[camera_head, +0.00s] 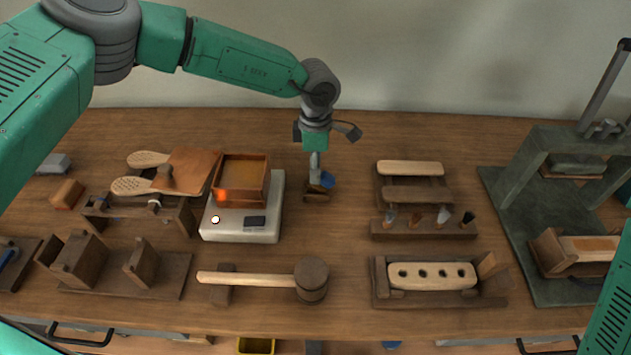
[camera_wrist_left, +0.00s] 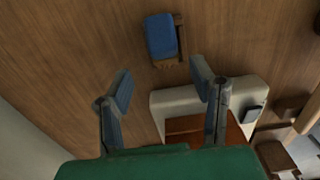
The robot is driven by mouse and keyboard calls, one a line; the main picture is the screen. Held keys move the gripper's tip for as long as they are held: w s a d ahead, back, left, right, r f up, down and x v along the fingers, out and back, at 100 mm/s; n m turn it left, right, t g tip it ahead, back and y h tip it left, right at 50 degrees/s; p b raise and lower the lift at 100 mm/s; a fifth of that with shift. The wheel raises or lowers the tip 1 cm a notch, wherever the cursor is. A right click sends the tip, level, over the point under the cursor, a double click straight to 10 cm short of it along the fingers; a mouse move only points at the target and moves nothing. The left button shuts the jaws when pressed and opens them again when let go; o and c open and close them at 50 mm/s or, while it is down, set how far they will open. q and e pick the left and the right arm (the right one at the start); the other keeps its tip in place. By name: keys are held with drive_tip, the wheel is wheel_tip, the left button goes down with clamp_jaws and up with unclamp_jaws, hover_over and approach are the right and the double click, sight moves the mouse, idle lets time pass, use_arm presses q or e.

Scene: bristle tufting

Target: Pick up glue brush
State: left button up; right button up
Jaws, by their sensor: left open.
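My left gripper (camera_head: 325,132) is open and empty above the back middle of the bench. Its two blue-padded fingers also show spread apart in the left wrist view (camera_wrist_left: 162,84). Beyond the fingertips there, and apart from them, lies a small blue-topped piece (camera_wrist_left: 161,36) on a brown wooden holder (camera_wrist_left: 179,40). In the head view this blue piece (camera_head: 327,180) is just below the gripper. I cannot tell for sure whether it is the glue brush. Several small upright tools (camera_head: 416,217) stand in a wooden rack at right. My right gripper is not in view.
A white scale (camera_head: 240,232) with an orange-brown tray (camera_head: 242,204) stands left of the blue piece. A mallet (camera_head: 312,278) lies in front. A drilled brush block (camera_head: 432,275) sits in a fixture; a green press (camera_head: 570,140) stands at right.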

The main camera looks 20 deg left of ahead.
sight(325, 173)
use_arm(q)
drive_tip(key=d+f, duration=0.1)
drive_tip(key=f, duration=0.1)
drive_tip(key=d+f, duration=0.2)
drive_tip(key=shift+s+d, duration=0.1)
drive_tip(key=shift+d, duration=0.05)
drive_tip(key=shift+a+f, duration=0.4)
drive_tip(key=shift+a, duration=1.1)
drive_tip(key=c, duration=0.6)
clamp_jaws()
drive_tip(key=shift+d+r, duration=0.15)
drive_tip(key=shift+d, duration=0.4)
drive_tip(key=shift+d+r, duration=0.15)
drive_tip(key=shift+d, duration=0.4)
drive_tip(key=shift+a+r, duration=0.1)
drive_tip(key=shift+r, duration=0.2)
drive_tip(key=r, duration=0.9)
drive_tip(key=shift+a, duration=0.25)
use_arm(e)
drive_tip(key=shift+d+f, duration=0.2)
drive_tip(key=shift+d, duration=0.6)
